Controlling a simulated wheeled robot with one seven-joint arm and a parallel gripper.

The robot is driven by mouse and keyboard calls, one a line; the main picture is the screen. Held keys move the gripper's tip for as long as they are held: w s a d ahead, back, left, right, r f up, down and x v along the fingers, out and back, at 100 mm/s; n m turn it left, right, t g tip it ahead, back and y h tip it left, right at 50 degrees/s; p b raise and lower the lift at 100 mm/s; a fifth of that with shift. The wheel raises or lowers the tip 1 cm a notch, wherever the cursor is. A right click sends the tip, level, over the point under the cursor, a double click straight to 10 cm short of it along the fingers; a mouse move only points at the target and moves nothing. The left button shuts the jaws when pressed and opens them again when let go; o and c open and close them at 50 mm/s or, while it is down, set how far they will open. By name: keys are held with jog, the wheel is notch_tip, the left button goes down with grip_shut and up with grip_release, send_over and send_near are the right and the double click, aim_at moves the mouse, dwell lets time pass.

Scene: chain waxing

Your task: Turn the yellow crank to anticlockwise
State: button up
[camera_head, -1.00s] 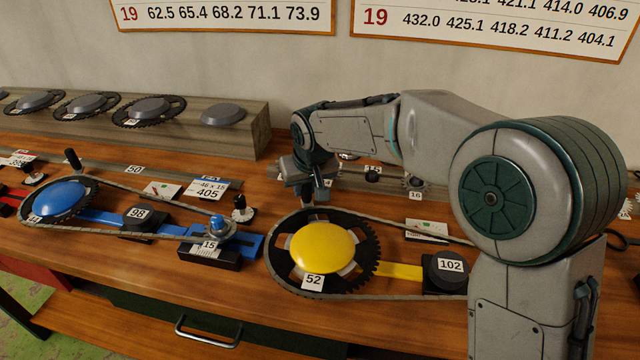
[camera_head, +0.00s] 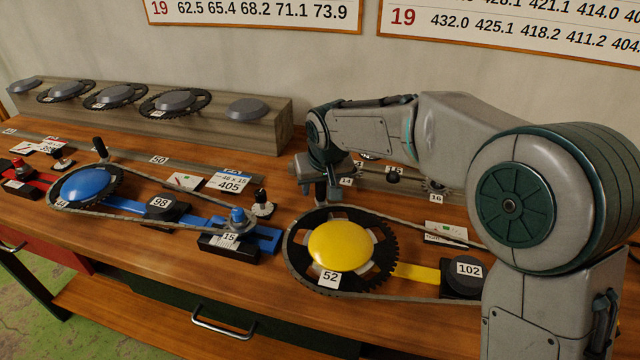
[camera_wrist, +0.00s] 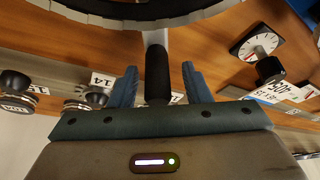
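The yellow crank's hub disc (camera_head: 339,246) sits on a dark toothed chainring labelled 52, with a chain around it, on the workbench. My gripper (camera_head: 320,190) is at the far edge of this chainring, pointing down. In the wrist view the black crank handle (camera_wrist: 157,75) stands between the two blue fingers of my gripper (camera_wrist: 160,85). Gaps show on both sides of the handle, so the gripper is open around it. In the head view the handle is mostly hidden by the gripper.
The yellow bar (camera_head: 415,273) runs right to a black block labelled 102 (camera_head: 466,276). A blue crank (camera_head: 89,186) with its own chain stands to the left. A gauge card (camera_head: 446,232) lies behind the chain. A wooden rack (camera_head: 205,125) with spare chainrings stands at the back.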

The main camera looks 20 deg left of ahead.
jog(key=v, duration=1.3)
jog(key=shift+d+r, duration=0.2)
jog(key=shift+r, duration=0.15)
jog(key=s+d+f+m+h+p, duration=0.1)
jog(key=d+m, duration=0.1)
jog(key=d, duration=0.8)
jog(key=s+d+f+m+h, duration=0.1)
jog(key=d, duration=0.9)
jog(key=s+d+f+m, duration=0.1)
jog(key=s+d+f, duration=0.1)
jog(key=s+d, duration=0.2)
jog(key=s+d+f+m+p, duration=0.1)
jog(key=s+d, duration=0.3)
jog(key=d, duration=0.4)
jog(key=s+d+f+m, duration=0.3)
jog(key=s+d+f, duration=0.1)
jog(key=s+d, duration=0.1)
jog(key=shift+d+f+g+h, duration=0.15)
jog(key=shift+d+g+h, duration=0.15)
jog(key=shift+d+h, duration=0.15)
jog(key=shift+d, duration=0.1)
